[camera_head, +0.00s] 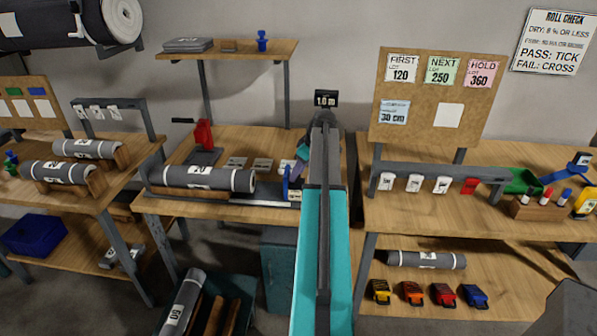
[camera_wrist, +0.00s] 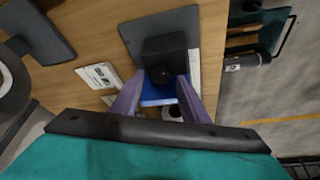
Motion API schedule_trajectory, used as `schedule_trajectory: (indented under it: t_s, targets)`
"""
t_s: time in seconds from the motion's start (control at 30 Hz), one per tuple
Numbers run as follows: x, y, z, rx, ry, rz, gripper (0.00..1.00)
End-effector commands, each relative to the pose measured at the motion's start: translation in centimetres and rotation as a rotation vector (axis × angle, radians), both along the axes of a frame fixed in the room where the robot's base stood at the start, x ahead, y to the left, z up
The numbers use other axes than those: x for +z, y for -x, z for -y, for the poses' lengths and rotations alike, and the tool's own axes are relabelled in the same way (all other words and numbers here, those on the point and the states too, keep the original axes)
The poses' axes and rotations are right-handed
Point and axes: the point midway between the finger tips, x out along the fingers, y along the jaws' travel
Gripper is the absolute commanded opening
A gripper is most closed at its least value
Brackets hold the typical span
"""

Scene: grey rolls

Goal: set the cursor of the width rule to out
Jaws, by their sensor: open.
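The width rule (camera_head: 268,204) lies along the front of the middle bench, mostly dark; a pale strip (camera_wrist: 194,72) shows beside a dark block in the wrist view. The blue upright piece (camera_head: 286,186) near its right end looks like the cursor. In the wrist view a blue piece (camera_wrist: 158,94) shows between the two purple fingers. My gripper (camera_wrist: 160,88) is open, one finger on each side of the blue piece. I cannot tell whether they touch it. In the head view my arm hides part of that area, and the rule's markings are unreadable.
A grey roll (camera_head: 203,178) lies on the middle bench, left of the blue piece. Several pale cards (camera_head: 262,165) lie behind. A gap separates this bench from the right bench (camera_head: 450,219).

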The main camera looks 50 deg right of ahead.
Motion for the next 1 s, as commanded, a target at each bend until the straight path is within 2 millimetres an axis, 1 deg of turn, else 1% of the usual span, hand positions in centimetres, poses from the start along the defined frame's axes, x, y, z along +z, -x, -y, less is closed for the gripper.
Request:
schedule_trajectory:
  t_s: [0.27, 1.0]
  targets:
    - [1.9, 0.8, 0.2, -0.001, 0.002, 0.001, 0.41]
    - [10.7, 4.3, 0.8, -0.002, 0.002, 0.001, 0.41]
